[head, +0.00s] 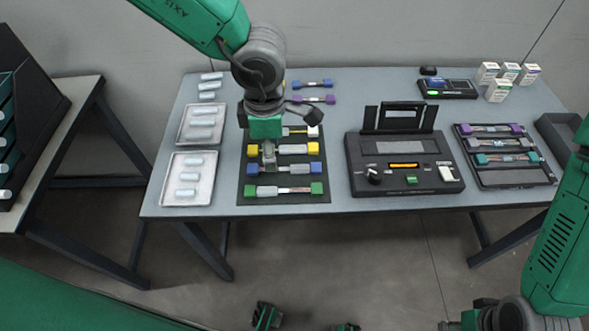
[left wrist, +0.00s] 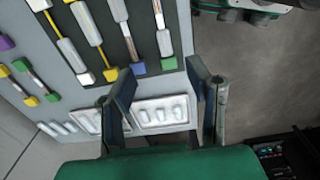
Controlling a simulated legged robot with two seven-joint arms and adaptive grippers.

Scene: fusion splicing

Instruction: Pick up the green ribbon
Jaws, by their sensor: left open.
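The green ribbon (head: 284,190) lies on the dark mat (head: 242,171), in the row nearest the table's front edge, with a green block at each end. In the left wrist view, one green end block (left wrist: 168,63) shows just above the open jaws. My left gripper (head: 268,157) points down over the mat, above the yellow and blue rows and behind the green ribbon. Its two fingers (left wrist: 160,76) are apart with nothing between them. Part of my right gripper shows low at the right edge of the head view; its fingers cannot be made out.
Yellow- and blue-ended ribbons (head: 293,169) lie close behind the green one. Two white trays (head: 167,190) of pale tubes stand left of the mat. A black splicer (head: 405,165) stands to the right, then a dark tray (head: 515,178) with more ribbons.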

